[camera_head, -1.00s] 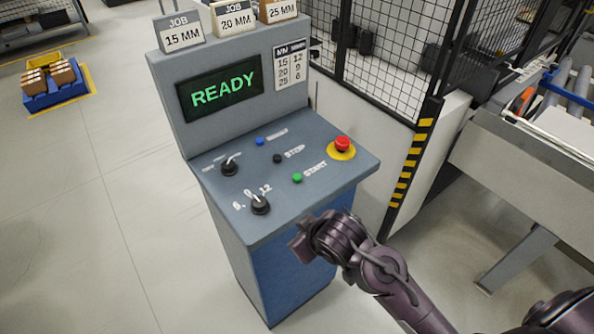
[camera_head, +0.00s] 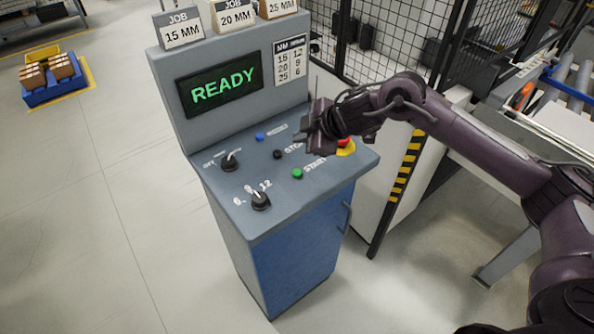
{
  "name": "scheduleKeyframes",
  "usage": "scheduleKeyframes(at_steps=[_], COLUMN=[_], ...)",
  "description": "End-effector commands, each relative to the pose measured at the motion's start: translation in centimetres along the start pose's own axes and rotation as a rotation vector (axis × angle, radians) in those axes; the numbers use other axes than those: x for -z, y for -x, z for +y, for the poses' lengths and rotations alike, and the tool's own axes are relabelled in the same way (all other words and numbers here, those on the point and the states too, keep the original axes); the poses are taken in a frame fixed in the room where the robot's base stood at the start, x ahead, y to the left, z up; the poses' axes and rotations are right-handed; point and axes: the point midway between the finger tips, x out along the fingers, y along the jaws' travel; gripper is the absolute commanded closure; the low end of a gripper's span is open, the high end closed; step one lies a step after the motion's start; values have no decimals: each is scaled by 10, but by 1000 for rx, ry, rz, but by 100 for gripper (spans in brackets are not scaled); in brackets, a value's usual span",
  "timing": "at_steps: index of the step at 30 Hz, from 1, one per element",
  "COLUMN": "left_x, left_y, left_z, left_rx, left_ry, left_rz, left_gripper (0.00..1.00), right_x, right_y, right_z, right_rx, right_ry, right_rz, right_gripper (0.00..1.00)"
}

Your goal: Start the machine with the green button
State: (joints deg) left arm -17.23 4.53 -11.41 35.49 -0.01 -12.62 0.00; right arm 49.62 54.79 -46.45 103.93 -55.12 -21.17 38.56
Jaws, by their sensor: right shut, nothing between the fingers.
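The green start button (camera_head: 297,173) sits near the front right of the grey sloped control panel (camera_head: 270,205), beside the START label. The screen (camera_head: 219,84) reads READY in green. My right gripper (camera_head: 304,136) is shut and empty. It hovers over the right part of the panel, above and behind the green button in the picture, and apart from it. It partly covers the red emergency button (camera_head: 344,143) on its yellow base. The black stop button (camera_head: 277,154) shows just left of the gripper. My left gripper is not in view.
A blue button (camera_head: 260,137) and two black knobs (camera_head: 230,161) are on the panel's left part. Job blocks stand on the console top, including 15 MM (camera_head: 180,28). A mesh fence (camera_head: 400,50) and a roller machine (camera_head: 560,125) stand at the right. Open floor lies left.

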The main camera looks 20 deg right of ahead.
Motion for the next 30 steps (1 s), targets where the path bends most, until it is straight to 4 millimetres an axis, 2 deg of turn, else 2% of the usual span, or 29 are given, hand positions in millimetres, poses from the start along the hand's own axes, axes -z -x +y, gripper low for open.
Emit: scheduleKeyframes(at_steps=[11,17,26,30], left_x=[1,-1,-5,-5], left_y=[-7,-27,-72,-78], left_z=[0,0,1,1], left_rx=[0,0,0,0], left_ry=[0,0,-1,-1], left_rz=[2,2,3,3], left_gripper=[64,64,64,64], right_x=[-3,-13,-35,-41], right_y=[-5,-19,-49,-58], right_z=[-3,-13,-35,-42], right_rx=[-2,-3,-3,-3], right_ry=[1,1,1,0], right_rz=[1,1,0,2], right_gripper=[100,100,100,100])
